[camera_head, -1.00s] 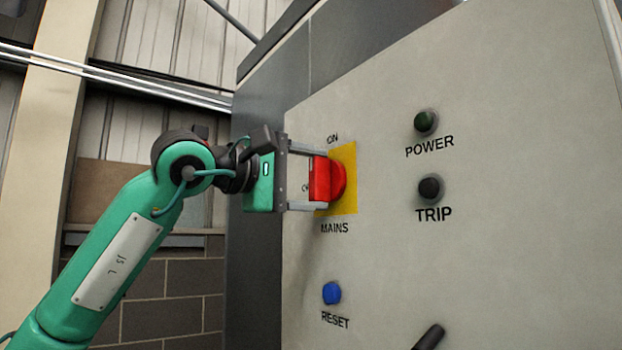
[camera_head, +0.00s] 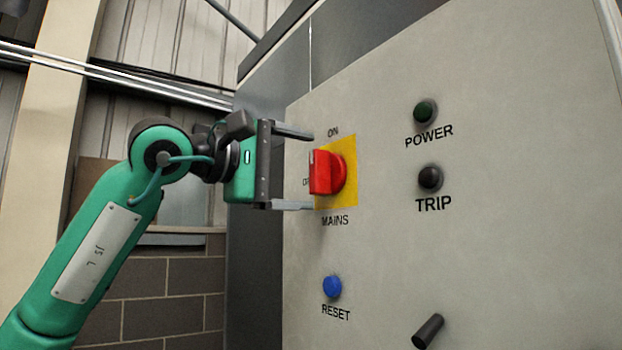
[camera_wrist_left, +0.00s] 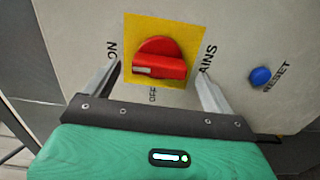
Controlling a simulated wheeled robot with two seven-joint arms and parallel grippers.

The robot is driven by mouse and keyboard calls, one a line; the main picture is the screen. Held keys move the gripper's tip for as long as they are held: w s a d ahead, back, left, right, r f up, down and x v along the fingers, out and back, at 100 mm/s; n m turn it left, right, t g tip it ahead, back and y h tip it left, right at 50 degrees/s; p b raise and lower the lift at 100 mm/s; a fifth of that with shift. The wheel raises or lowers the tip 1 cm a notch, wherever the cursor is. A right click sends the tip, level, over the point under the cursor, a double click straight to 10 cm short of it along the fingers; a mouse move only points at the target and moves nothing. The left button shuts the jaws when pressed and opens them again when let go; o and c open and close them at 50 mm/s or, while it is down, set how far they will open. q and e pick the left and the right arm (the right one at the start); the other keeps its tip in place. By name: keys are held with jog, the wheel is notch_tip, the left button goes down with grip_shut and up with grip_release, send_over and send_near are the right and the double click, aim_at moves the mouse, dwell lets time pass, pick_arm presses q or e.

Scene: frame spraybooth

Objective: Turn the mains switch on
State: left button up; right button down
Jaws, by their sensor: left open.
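The mains switch (camera_head: 327,173) is a red rotary knob on a yellow plate (camera_head: 351,170) on the grey panel. Its grip stands upright, with the pale mark at the upper end, toward ON. In the left wrist view the knob (camera_wrist_left: 163,58) lies with its pale mark to the left, on the ON side; OFF is below it. My left gripper (camera_head: 293,169) is open and empty, just left of the knob. Its fingers are above and below the knob's level, apart from it. It also shows in the wrist view (camera_wrist_left: 158,88). My right gripper is not in view.
Right of the switch are the dark green POWER lamp (camera_head: 425,112) and the dark TRIP lamp (camera_head: 430,178). Below it is the blue RESET button (camera_head: 332,287). A black handle (camera_head: 428,331) sticks out at the bottom. Free room lies left of the panel edge.

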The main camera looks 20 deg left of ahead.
pick_arm(q)
jog(key=b+v, duration=0.3)
jog(key=v, duration=0.8)
